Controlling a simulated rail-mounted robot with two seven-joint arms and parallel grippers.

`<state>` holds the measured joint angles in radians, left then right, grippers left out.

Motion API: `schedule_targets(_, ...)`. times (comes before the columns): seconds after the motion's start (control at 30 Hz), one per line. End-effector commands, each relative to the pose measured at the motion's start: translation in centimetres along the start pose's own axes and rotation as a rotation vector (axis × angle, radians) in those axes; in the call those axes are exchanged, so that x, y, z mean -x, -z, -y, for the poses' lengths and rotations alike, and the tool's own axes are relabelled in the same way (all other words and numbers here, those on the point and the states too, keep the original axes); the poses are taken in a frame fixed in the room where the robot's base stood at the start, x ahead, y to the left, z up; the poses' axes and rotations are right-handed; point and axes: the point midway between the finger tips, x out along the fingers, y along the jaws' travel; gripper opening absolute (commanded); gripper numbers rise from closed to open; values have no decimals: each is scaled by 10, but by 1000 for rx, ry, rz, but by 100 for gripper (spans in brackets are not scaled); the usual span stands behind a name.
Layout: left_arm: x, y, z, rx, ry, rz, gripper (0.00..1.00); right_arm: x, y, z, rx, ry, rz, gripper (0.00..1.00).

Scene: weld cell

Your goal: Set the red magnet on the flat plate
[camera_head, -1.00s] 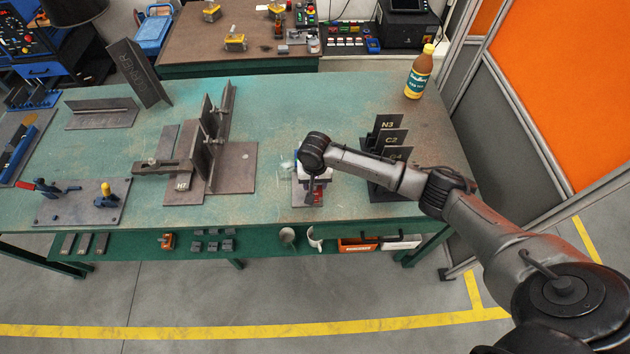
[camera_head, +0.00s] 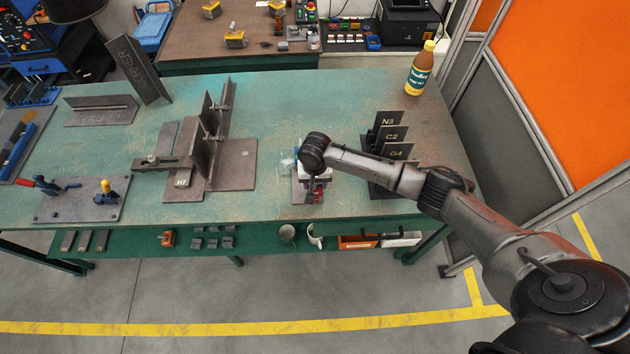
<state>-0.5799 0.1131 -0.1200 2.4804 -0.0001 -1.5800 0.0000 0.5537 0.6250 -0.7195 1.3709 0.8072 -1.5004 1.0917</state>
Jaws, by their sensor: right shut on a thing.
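My right gripper (camera_head: 314,186) points down over the right-front part of the table, and my own wrist partly covers it. It is shut on the red magnet (camera_head: 318,194), a small red patch at the fingertips. A small grey flat plate (camera_head: 299,197) lies on the table under and beside the magnet. I cannot tell whether the magnet touches the plate. My left gripper is not in view.
A rack of upright dark plates marked N3, C2 and G4 (camera_head: 396,151) stands close to the right of my gripper. A welded steel assembly (camera_head: 238,165) stands to the left. A bottle (camera_head: 419,72) is at the back right. The green table (camera_head: 290,110) is clear behind the gripper.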

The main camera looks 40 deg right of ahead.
Motion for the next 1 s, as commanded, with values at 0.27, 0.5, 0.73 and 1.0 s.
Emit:
schedule_targets(0.27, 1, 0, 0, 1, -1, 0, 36, 0, 1, 1, -1, 3, -2, 0)
schedule_targets(0.5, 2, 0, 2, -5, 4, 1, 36, -3, 1, 1, -1, 3, -2, 0)
schedule_targets(0.73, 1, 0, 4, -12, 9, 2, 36, -4, 1, 0, -1, 1, -1, 68)
schedule_targets(1.0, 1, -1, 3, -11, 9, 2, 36, -6, -1, -1, 0, -3, 2, 76)
